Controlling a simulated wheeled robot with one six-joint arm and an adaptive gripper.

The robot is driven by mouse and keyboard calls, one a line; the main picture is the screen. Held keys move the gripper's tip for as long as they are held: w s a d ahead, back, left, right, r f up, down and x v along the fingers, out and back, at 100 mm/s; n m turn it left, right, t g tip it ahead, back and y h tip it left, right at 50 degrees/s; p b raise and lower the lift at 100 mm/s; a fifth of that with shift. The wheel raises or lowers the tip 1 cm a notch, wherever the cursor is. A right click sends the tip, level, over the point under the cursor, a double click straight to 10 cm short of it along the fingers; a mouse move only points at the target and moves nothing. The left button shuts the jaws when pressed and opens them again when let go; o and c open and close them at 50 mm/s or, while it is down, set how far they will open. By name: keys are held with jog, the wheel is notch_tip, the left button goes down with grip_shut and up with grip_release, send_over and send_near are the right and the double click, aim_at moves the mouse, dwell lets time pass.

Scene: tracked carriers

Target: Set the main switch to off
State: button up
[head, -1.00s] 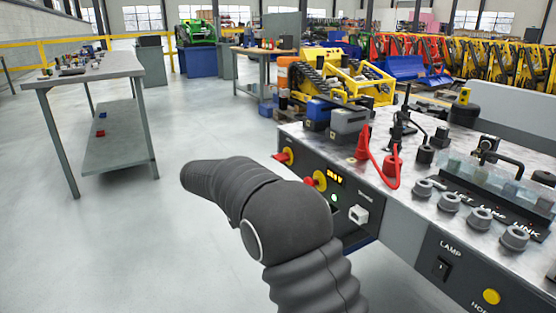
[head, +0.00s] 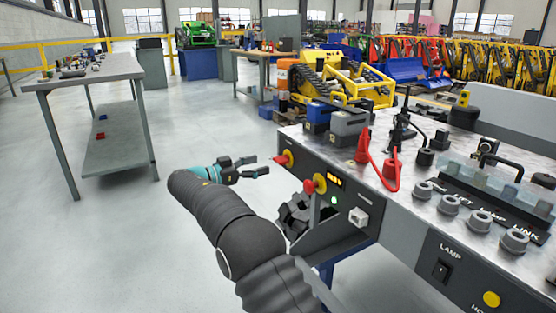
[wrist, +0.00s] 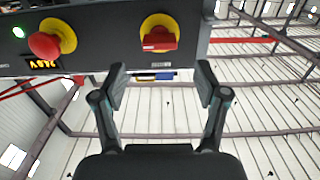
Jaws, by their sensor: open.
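The main switch is a red handle on a yellow disc (wrist: 160,38) on the dark front panel. In the wrist view its red bar lies roughly crosswise. In the head view the switch (head: 287,158) is at the panel's far end. My gripper (head: 260,166) is open and empty, its fingers pointing at the panel just left of the switch. In the wrist view my gripper (wrist: 160,82) has its fingertips wide apart below the switch, with a gap to it. Nothing is touched as far as I can see.
A red mushroom button on yellow (wrist: 48,43) sits beside the switch, near a lit display (wrist: 41,62) and a green light (wrist: 18,32). The bench top (head: 410,180) carries red cables and several terminals. Open floor lies left, before a grey table (head: 88,74).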

aim_at(276, 160)
jog(key=x, duration=0.7)
jog(key=shift+w+d+p, duration=0.1)
jog(key=shift+d+p, duration=0.1)
jog(key=shift+p, duration=0.2)
jog(key=c, duration=1.2)
jog(key=shift+o, duration=0.2)
